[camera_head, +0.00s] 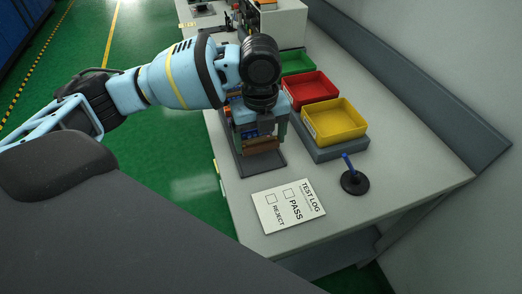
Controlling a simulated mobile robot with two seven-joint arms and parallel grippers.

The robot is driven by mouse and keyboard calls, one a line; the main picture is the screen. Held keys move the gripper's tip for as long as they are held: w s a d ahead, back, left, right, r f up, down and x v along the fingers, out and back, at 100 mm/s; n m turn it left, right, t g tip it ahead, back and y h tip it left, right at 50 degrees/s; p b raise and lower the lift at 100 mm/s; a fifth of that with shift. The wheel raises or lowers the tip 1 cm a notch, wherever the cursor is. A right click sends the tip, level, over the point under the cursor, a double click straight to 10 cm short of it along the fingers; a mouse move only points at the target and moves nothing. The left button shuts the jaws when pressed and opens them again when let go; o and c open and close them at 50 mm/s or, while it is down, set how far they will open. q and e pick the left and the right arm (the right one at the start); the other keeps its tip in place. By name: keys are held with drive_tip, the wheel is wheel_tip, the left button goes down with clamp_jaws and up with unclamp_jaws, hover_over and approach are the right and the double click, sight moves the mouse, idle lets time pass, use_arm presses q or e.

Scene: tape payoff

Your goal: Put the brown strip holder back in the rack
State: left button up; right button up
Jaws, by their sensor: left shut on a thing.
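The brown strip holder (262,147) shows just below my left gripper (260,134), at the near side of the rack. My left gripper points down from its black wrist and is shut on the holder. The rack has a dark grey base (246,167) near the left edge of the bench. The gripper and wrist hide much of the rack, so I cannot tell whether the holder is seated in it or just above it. My right gripper is not in view.
Right of the rack stand a yellow bin (335,122), a red bin (312,91) and a green bin (297,63). A test log card (289,205) lies in front. A blue pen stands in a black round base (355,183).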

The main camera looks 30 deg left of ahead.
sight(260, 151)
use_arm(q)
drive_tip(key=shift+f, duration=2.4)
drive_tip(key=shift+f, duration=0.1)
drive_tip(key=o, duration=0.9)
drive_tip(key=shift+o, duration=0.2)
